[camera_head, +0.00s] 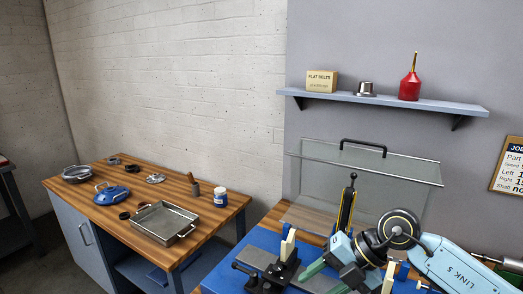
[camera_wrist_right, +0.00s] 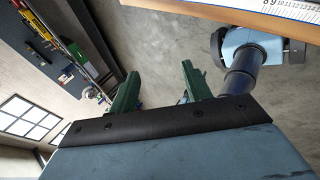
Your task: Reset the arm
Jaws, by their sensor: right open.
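My right arm comes in from the right in the head view, over the blue-topped bench (camera_head: 215,277). Its right gripper (camera_head: 318,281) has green fingers near a black fixture with a pale upright post (camera_head: 287,245); I cannot tell whether they touch. In the right wrist view the two green fingers (camera_wrist_right: 158,84) stand wide apart with nothing between them. My left gripper is in neither view.
A clear guard with a black handle (camera_head: 362,147) stands behind the arm. A shelf (camera_head: 390,101) above holds a box, a metal part and a red bottle (camera_head: 410,86). A wooden side table at left holds a metal tray (camera_head: 160,222) and a blue-lidded item (camera_head: 111,194).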

